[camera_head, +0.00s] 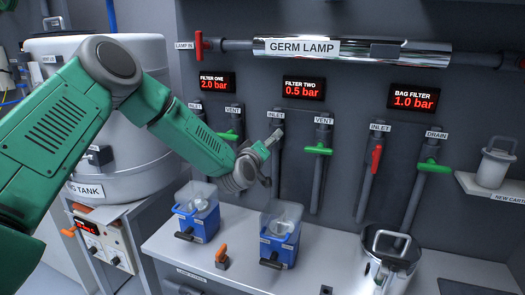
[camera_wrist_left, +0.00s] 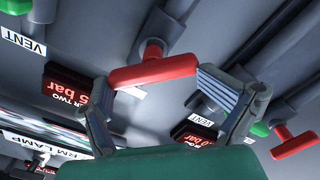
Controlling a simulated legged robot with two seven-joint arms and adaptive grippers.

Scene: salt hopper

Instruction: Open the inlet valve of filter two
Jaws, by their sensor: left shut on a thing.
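The filter two inlet pipe (camera_head: 278,165) runs down the wall under its INLET label, left of the 0.5 bar filter two display (camera_head: 303,90). My left gripper (camera_head: 268,146) is in front of this pipe in the head view and hides the valve handle there. In the left wrist view the red handle (camera_wrist_left: 150,72) spans between the two fingers of my left gripper (camera_wrist_left: 165,105), which is shut on it. The handle lies nearly level across that picture, tilted slightly up to the right. My right gripper is in neither view.
Filter two's green vent handle (camera_head: 318,150) is just right of my gripper. Filter one's green handle (camera_head: 229,135) is to its left. A red bag filter handle (camera_head: 376,158) is farther right. Two blue containers (camera_head: 197,222) (camera_head: 279,245) and a steel pot (camera_head: 390,268) stand on the bench below.

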